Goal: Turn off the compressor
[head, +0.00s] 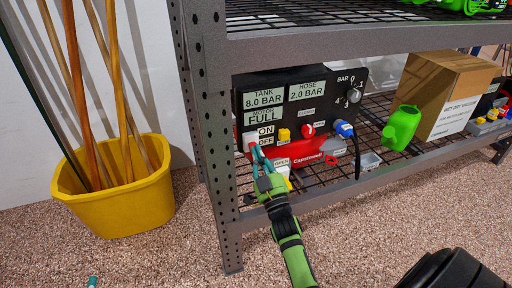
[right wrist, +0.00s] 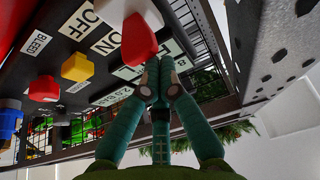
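The compressor's black panel (head: 310,92) stands on the shelf, with displays reading tank 8.0 bar, hose 2.0 bar and motor FULL. A red switch (right wrist: 139,40) on a white base sits beside the ON and OFF labels (right wrist: 88,30) in the right wrist view. The red switch (head: 251,143) is partly hidden by my fingers in the head view. My right gripper (head: 257,153) has its teal fingertips together, at or very near the switch; contact is unclear. No object shows between the fingers (right wrist: 160,82). A teal tip of my left gripper (head: 92,282) shows at the bottom left.
A yellow knob (head: 284,134), a red knob (head: 308,130) and a blue connector (head: 344,129) sit beside the switch. The steel shelf post (head: 211,130) stands close left of my right gripper. A yellow bin (head: 115,200) with poles, a green watering can (head: 401,127) and a cardboard box (head: 447,90) are nearby.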

